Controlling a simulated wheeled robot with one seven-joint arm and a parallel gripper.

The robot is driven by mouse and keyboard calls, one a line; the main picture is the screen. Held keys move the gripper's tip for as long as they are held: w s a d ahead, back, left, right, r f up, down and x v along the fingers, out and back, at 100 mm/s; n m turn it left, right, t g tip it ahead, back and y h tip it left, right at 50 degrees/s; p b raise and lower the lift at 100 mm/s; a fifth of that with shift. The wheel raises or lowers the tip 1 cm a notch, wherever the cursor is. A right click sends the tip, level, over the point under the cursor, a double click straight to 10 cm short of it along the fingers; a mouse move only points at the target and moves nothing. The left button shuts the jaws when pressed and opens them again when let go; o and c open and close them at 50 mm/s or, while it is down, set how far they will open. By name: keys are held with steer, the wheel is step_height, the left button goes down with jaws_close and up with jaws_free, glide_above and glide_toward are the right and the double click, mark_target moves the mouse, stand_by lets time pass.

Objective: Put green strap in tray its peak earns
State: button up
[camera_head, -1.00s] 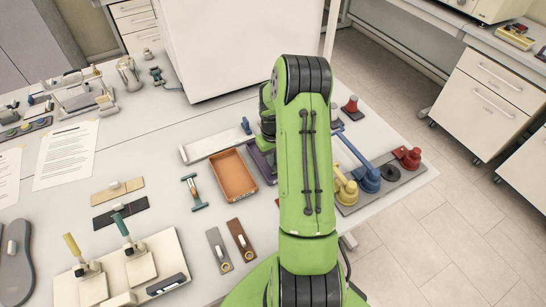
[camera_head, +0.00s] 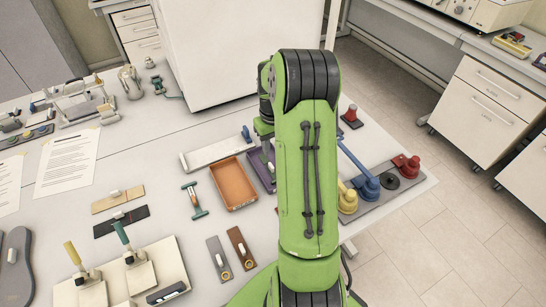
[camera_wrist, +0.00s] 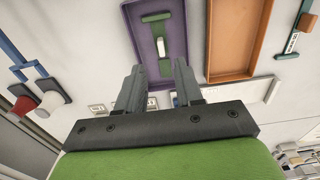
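A green strap (camera_wrist: 164,66) with a wide crossbar end and a white block in its middle lies over the purple tray (camera_wrist: 135,38) in the wrist view, apparently inside it. My gripper (camera_wrist: 158,72) is open, its two fingers apart at the tray's near end, with no strap clamped between them. In the head view the purple tray (camera_head: 255,168) is partly hidden by my arm. The orange tray (camera_head: 233,204) beside it is empty. A second strap, with teal ends and a brownish middle (camera_head: 194,201), lies on the table left of the orange tray.
A long white tray (camera_head: 215,152) lies behind the coloured trays. Blue, yellow and red weighted pieces (camera_head: 367,186) stand on a grey plate at the right. Two small plates (camera_head: 240,247) lie in front. Stamp-like tools with yellow and teal handles (camera_head: 138,268) stand front left.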

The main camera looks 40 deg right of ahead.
steer(key=s+a+r+n+t+h, duration=0.15)
steer(key=s+a+r, duration=0.25)
steer(key=a+r, duration=1.05)
steer(key=s+a+r+n+t+y, duration=0.1)
steer(key=s+a+r+t, duration=0.2)
steer(key=s+a, duration=0.8)
steer(key=s+t, duration=0.1)
steer(key=s, duration=0.2)
steer(key=shift+n, duration=0.35)
steer(key=shift+r+y, duration=0.15)
steer(key=shift+y, duration=0.1)
